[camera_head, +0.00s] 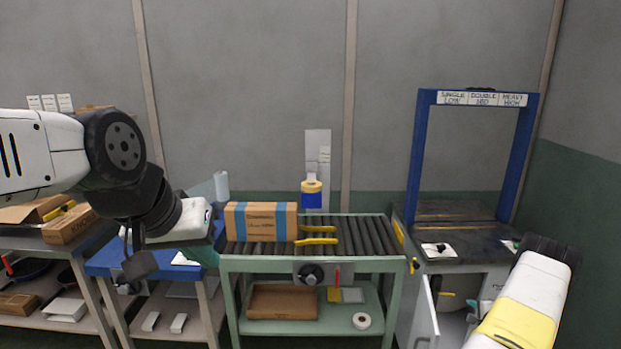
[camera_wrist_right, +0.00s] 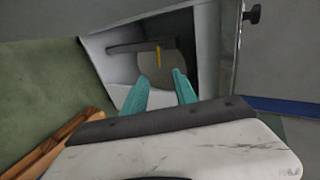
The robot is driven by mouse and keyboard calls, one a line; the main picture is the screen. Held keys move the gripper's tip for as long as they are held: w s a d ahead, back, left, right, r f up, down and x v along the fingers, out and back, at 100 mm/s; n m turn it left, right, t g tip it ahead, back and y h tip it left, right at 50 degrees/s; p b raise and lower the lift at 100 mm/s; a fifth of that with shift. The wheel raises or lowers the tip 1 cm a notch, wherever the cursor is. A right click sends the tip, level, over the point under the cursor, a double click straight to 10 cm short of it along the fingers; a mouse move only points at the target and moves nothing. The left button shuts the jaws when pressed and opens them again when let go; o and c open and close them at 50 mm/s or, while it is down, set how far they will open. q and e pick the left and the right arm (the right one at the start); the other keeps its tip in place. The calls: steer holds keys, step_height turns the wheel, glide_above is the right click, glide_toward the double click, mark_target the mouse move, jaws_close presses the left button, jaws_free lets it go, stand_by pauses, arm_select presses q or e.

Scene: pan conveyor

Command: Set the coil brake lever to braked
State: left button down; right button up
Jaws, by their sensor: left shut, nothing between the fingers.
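The open cabinet (camera_head: 455,308) under the strapping machine is at the right of the head view. In the right wrist view its pale interior (camera_wrist_right: 115,63) holds a round tan coil (camera_wrist_right: 160,72) below a dark bar (camera_wrist_right: 140,46). A small yellow lever (camera_wrist_right: 157,55) stands upright in front of the coil, near the bar. My right gripper (camera_wrist_right: 162,76) points into the cabinet, its teal fingers apart and empty, with the lever beyond the tips. Whether they touch anything is unclear. My left gripper (camera_head: 207,256) is shut and empty, left of the conveyor.
The cabinet door (camera_head: 424,313) hangs open on the left of the opening. A blue-strapped carton (camera_head: 261,222) sits on the roller conveyor (camera_head: 366,236). The blue arch (camera_head: 416,150) stands above the machine top. Wooden slats (camera_wrist_right: 60,140) show at the wrist view's lower left.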

steer(key=w+a+r+n+y, duration=0.2)
steer(key=w+a+r, duration=0.2)
steer(key=a+r, duration=0.45)
steer(key=w+a+r+n+y, duration=0.3)
steer(key=w+a+r, duration=0.15)
steer(key=r, duration=0.65)
steer(key=s+a+r+n+g+y, duration=0.1)
steer(key=s+a+r+n+y, duration=0.15)
steer(key=a+r, duration=0.65)
steer(key=s+a+r+n+g+y, duration=0.1)
steer(key=s+a+r+n+g, duration=0.15)
steer(key=a+r, duration=0.65)
steer(key=s+a+r+n+g, duration=0.2)
steer(key=s+a+r+n, duration=0.3)
steer(key=s+a+r, duration=0.7)
steer(key=s+a+n+h, duration=0.3)
steer(key=s+n+h, duration=0.1)
steer(key=s, duration=1.8)
steer(key=shift+s+a+n+h, duration=0.2)
steer(key=shift+s+n+h, duration=0.05)
steer(key=shift+n+h, duration=0.1)
